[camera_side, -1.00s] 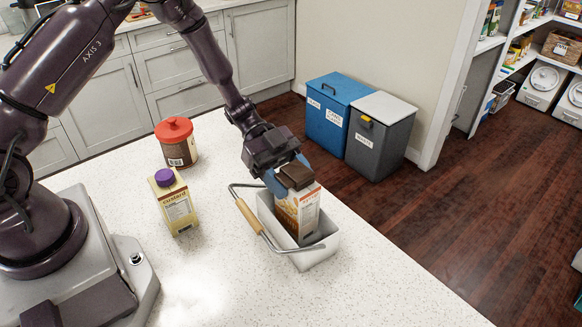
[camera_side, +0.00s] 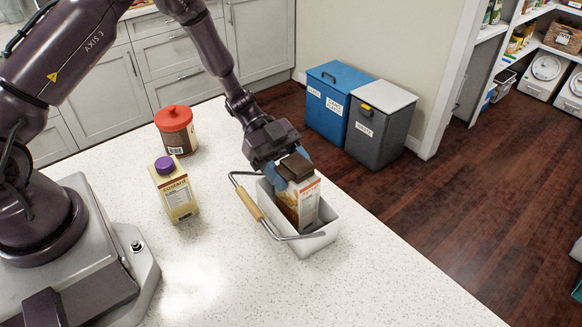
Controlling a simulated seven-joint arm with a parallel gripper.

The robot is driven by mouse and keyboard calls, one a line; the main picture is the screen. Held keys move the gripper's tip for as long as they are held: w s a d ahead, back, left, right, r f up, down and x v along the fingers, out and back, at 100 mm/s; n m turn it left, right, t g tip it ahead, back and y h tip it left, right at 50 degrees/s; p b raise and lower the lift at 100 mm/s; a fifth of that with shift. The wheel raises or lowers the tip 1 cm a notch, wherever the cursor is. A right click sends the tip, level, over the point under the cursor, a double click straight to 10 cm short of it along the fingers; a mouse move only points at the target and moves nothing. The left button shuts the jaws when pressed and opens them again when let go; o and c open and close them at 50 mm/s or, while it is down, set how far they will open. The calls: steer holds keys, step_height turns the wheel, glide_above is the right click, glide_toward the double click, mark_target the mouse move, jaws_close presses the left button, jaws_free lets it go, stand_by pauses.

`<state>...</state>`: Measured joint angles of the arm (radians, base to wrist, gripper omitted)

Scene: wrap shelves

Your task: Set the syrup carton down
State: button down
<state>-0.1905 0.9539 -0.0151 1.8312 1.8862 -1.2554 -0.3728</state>
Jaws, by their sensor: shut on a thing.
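The syrup carton (camera_side: 299,206), orange and white with a brown cap, stands upright, its lower part inside a white caddy (camera_side: 318,243) with a wire handle and wooden grip (camera_side: 249,203). My gripper (camera_side: 292,172) is shut on the upper part of the carton, with blue fingers beside the cap. The carton's base is hidden by the caddy wall, so I cannot tell whether it touches the caddy floor.
A yellow custard carton (camera_side: 174,191) with a purple cap and a brown jar (camera_side: 177,131) with a red lid stand left of the caddy. The speckled counter (camera_side: 385,290) is clear in front and to the right. Bins (camera_side: 380,124) stand on the floor beyond.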

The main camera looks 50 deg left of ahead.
steer(key=shift+f, duration=0.15)
steer(key=shift+c, duration=1.6)
jaws_free()
steer(key=shift+f, duration=0.1)
steer(key=v, duration=1.3)
